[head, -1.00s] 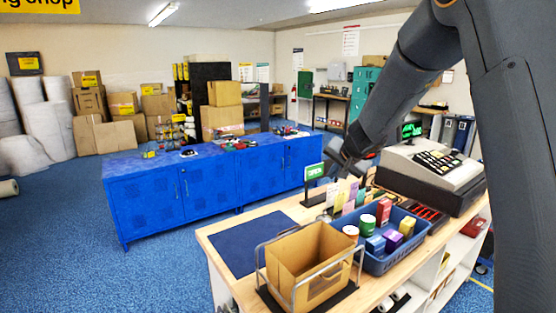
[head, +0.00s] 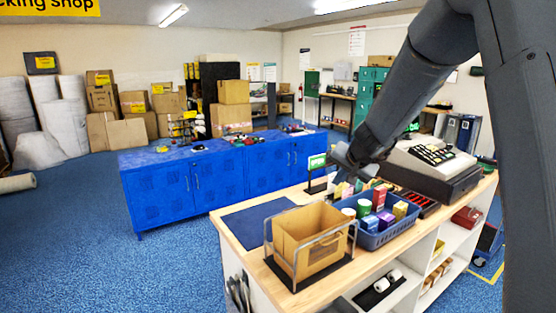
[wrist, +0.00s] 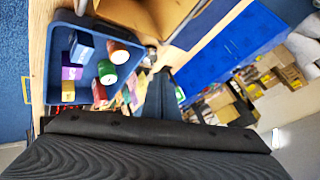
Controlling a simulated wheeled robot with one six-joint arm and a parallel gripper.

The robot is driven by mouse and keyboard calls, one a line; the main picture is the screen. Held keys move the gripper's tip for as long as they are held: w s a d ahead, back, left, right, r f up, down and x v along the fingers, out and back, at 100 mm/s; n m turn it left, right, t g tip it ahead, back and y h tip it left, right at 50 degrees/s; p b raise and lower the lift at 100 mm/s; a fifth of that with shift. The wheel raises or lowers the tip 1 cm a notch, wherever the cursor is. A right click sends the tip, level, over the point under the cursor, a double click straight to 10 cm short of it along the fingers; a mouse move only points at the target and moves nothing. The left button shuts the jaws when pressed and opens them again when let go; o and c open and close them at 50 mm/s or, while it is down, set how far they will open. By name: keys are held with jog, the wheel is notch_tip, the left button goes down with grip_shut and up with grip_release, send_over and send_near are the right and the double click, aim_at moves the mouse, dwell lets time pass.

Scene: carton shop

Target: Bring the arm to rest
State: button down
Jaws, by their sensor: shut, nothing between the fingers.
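My arm reaches in from the upper right of the head view, and my gripper (head: 343,162) is at its lower end, small and partly lost against the things behind it. It appears above the far side of the wooden counter (head: 232,233), near the small green sign (head: 317,161). In the wrist view my gripper (wrist: 160,97) points away from the camera. Its fingers are shut with nothing between them. The blue tote (wrist: 66,15) with several small boxes and cans lies to its left there.
An open carton (head: 310,255) stands in a metal frame on the counter, beside the blue tote (head: 372,241). A cash register (head: 430,165) stands behind. Blue cabinets (head: 165,200) are beyond the counter. Blue floor (head: 80,240) is clear at the left.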

jog(key=s+f+n+g+h, duration=0.1)
jog(key=s+f+n+g, duration=0.3)
jog(key=s, duration=1.4)
jog(key=s+f+n+g+h, duration=0.15)
jog(key=s+f, duration=0.35)
jog(key=s, duration=1.2)
notch_tip(320, 180, down, 11)
jog(key=g+b, duration=0.1)
jog(key=b, duration=0.9)
jog(key=shift+d+n+g+y, duration=0.2)
jog(key=shift+n+g+y, duration=0.15)
jog(key=shift+n+y, duration=0.1)
